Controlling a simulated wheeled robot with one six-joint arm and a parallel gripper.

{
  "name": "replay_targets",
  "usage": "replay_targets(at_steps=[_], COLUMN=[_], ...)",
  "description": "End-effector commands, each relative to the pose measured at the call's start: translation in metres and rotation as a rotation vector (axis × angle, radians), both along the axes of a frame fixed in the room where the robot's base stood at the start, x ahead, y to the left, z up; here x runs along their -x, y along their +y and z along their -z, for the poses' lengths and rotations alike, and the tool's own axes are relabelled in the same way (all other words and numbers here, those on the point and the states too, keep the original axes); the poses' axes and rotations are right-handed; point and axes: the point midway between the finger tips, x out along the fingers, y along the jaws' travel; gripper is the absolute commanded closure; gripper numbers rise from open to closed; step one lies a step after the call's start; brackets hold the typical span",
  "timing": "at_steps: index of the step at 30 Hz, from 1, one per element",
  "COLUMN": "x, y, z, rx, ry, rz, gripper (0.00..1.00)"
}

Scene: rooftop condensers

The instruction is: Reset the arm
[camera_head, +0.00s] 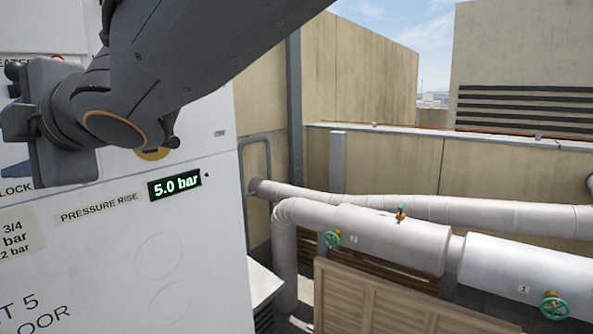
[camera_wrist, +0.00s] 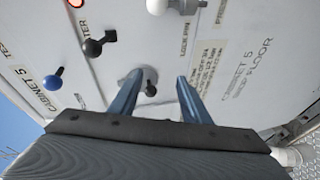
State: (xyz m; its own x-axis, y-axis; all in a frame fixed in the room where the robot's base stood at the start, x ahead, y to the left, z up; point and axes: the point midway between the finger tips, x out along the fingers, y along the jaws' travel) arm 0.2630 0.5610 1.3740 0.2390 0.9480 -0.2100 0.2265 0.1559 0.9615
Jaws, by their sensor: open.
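My arm reaches across the top left of the head view, in front of a white cabinet (camera_head: 110,260). The wrist view shows my gripper (camera_wrist: 157,88) with two blue fingers, apart, facing the cabinet's panel (camera_wrist: 130,50). A small dark knob on a round grey base (camera_wrist: 149,76) shows between the fingers; I cannot tell whether they touch it. Nothing is visibly held. In the head view the fingertips are not clearly seen. A lit display (camera_head: 175,185) reads 5.0 bar beside a "PRESSURE RISE" label (camera_head: 99,208).
The wrist view shows a black ball handle (camera_wrist: 93,47), a blue ball knob (camera_wrist: 53,82) and a white knob (camera_wrist: 157,6). In the head view, pale pipes (camera_head: 390,236) with green valve wheels (camera_head: 554,306) and a slatted wooden panel (camera_head: 380,300) stand right of the cabinet.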

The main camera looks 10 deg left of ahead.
Motion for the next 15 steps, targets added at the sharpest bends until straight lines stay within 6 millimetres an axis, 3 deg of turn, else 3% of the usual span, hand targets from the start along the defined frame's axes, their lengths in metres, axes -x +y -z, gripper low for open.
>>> replay_targets(at_steps=[1,6,11,15], x=[-0.028,-0.114,-0.174,-0.207], y=[-0.01,-0.068,-0.146,-0.227], z=[0.019,0.077,0.13,0.177], rx=[0.022,0.075,0.101,0.103], ry=[0.047,0.243,0.436,0.614], rz=[0.068,0.331,0.586,0.817], gripper=[0.57,0.57,0.57,0.57])
